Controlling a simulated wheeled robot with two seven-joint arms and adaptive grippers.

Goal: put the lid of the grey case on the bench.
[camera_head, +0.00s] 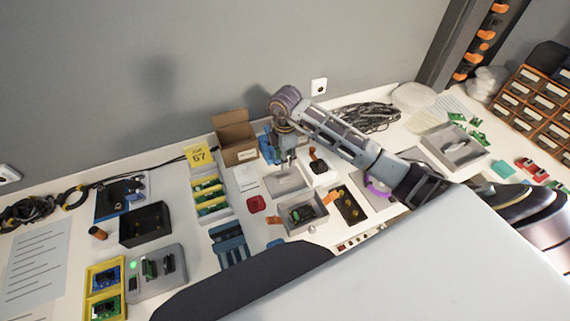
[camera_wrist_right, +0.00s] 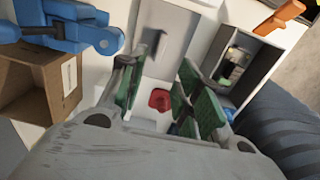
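The open grey case (camera_head: 285,222) stands on the bench (camera_head: 190,262) with a green board inside; it also shows at the upper right of the right wrist view (camera_wrist_right: 262,72). The flat light grey lid (camera_head: 287,186) is off the case, just behind it, and appears to lie on the bench. In the right wrist view the lid (camera_wrist_right: 158,48) is beyond my fingertips. My right gripper (camera_head: 287,164) points down above the lid. Its fingers (camera_wrist_right: 172,62) are apart, with nothing visibly held between them. My left gripper is not in view.
A red block (camera_head: 256,204) lies left of the case, and a cardboard box (camera_head: 236,155) stands behind. A blue rack (camera_head: 230,248), yellow bins (camera_head: 208,208) and a black tray (camera_head: 348,207) crowd the sides. A white sheet (camera_head: 246,179) lies left of the lid.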

